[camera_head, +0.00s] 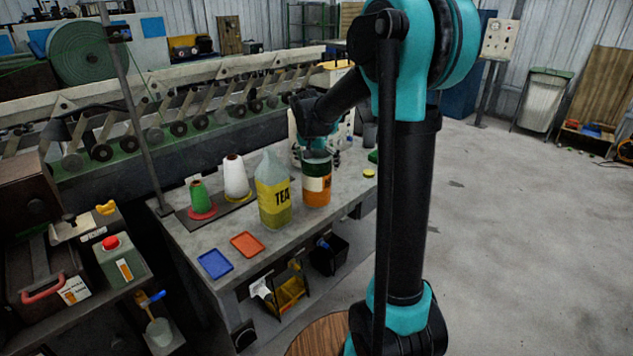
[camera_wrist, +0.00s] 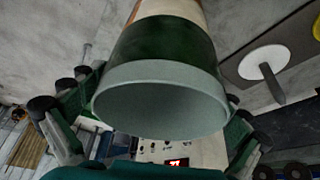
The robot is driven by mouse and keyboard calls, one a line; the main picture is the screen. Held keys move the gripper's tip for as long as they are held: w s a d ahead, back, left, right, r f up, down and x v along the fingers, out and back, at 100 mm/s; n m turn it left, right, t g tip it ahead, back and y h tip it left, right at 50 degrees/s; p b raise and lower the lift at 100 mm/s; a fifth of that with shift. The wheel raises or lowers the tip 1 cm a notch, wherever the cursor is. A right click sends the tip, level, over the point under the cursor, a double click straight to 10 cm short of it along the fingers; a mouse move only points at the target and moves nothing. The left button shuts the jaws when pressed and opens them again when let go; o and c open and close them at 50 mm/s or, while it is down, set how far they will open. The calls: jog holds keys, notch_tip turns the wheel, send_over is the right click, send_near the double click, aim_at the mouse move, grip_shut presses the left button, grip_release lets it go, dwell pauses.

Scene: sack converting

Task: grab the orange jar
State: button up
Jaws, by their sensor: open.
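The orange jar (camera_head: 317,190) stands upright on the grey workbench, with an orange body, a pale label band and a dark green upper part. My gripper (camera_head: 318,154) is at the jar's top, partly hidden by the arm and jar. In the wrist view, the jar's pale round rim and green upper part (camera_wrist: 165,45) fill the middle. The open fingers of my gripper (camera_wrist: 160,95) lie on either side of it. I cannot tell whether they touch it.
A tall TEA container (camera_head: 273,195) stands close left of the jar. White (camera_head: 236,178) and green (camera_head: 200,197) thread cones stand further left. Orange (camera_head: 247,244) and blue (camera_head: 215,263) trays lie near the front edge. A yellow disc (camera_head: 369,173) lies right of the jar.

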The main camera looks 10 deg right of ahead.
jog(key=shift+c, duration=0.6)
jog(key=c, duration=1.6)
